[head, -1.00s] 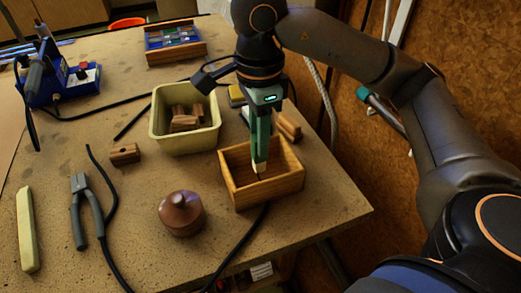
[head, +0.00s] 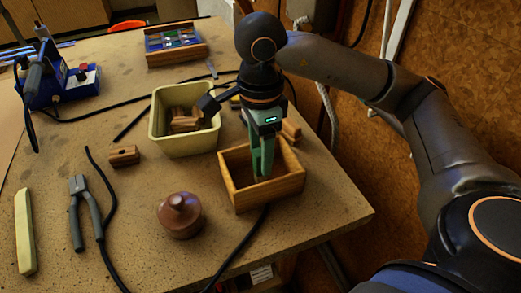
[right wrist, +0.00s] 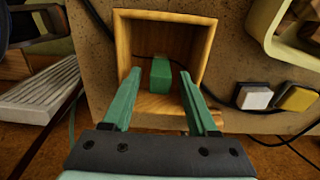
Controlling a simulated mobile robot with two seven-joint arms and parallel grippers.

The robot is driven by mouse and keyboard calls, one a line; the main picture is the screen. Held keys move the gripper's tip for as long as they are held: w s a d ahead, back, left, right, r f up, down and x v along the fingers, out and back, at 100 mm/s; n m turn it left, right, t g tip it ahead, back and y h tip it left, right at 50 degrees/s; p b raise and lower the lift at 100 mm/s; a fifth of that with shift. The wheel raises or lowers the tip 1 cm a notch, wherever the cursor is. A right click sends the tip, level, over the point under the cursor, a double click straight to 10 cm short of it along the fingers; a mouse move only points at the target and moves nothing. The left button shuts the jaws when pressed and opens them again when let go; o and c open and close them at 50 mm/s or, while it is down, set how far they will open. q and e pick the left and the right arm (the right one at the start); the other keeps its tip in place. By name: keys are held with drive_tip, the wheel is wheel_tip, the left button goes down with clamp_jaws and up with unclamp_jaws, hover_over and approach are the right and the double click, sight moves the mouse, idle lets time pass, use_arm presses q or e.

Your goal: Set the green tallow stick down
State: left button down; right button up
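The green tallow stick (right wrist: 160,76) is inside the wooden box (right wrist: 123,50) in the right wrist view, seen between my two fingers. Gaps show between it and both fingers. Whether it stands or leans is hard to tell. My right gripper (head: 263,172) is open and points down into the box, which also shows in the head view (head: 272,198). There the green fingers hide most of the stick and I cannot make it out clearly. My left gripper is not in view.
A cream bin (head: 186,145) with wooden pieces stands behind the box. A brown lidded pot (head: 181,215) is to its left. Pliers (head: 82,212) and a pale yellow bar (head: 25,232) lie farther left. A black cable runs past the box, near the table's right edge.

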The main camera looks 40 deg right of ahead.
drive_tip(key=shift+r, duration=0.5)
use_arm(q)
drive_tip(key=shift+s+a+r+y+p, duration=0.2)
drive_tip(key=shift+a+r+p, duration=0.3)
drive_tip(key=shift+p, duration=0.35)
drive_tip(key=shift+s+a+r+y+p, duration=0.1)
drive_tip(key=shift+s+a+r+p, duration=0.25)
drive_tip(key=shift+p, duration=0.5)
use_arm(e)
wheel_tip(320, 180, up, 11)
drive_tip(key=shift+r, duration=0.2)
